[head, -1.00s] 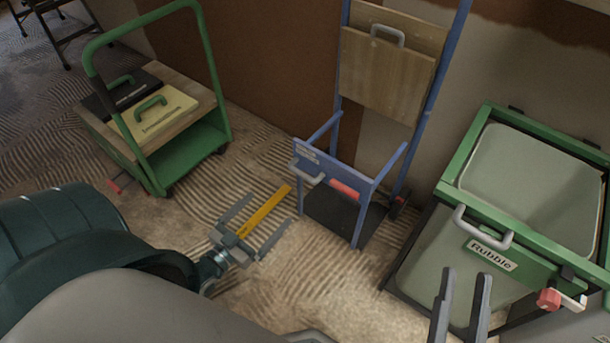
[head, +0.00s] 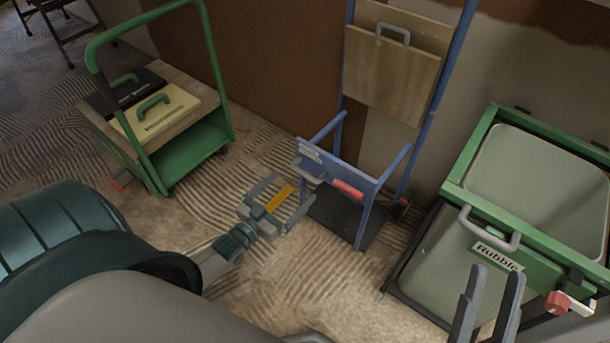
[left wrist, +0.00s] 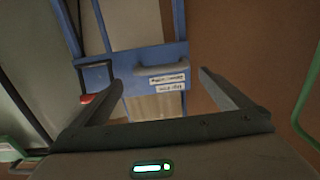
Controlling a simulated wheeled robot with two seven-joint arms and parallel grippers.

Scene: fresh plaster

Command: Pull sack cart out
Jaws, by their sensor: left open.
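The blue sack cart (head: 367,206) stands upright against the wall, with a front panel, a grey handle (head: 312,175) at its left, a red grip (head: 347,189) and a dark base plate. Wooden boards (head: 391,75) stand in its upper frame. My left gripper (head: 292,190) is open and empty, just in front of and below the handle in the head view. In the left wrist view, the handle (left wrist: 160,70) and two white labels lie ahead between the spread fingers (left wrist: 159,78), apart from them. My right gripper (head: 498,274) is open and empty at lower right, in front of the rubble bin.
A green cart (head: 190,150) carrying cases stands at left. A green-framed "Rubble" bin (head: 480,190) with a grey handle and red knob (head: 557,302) stands at right. A yellow strip (head: 280,198) lies on the floor, partly hidden by my left gripper. Floor before the sack cart is clear.

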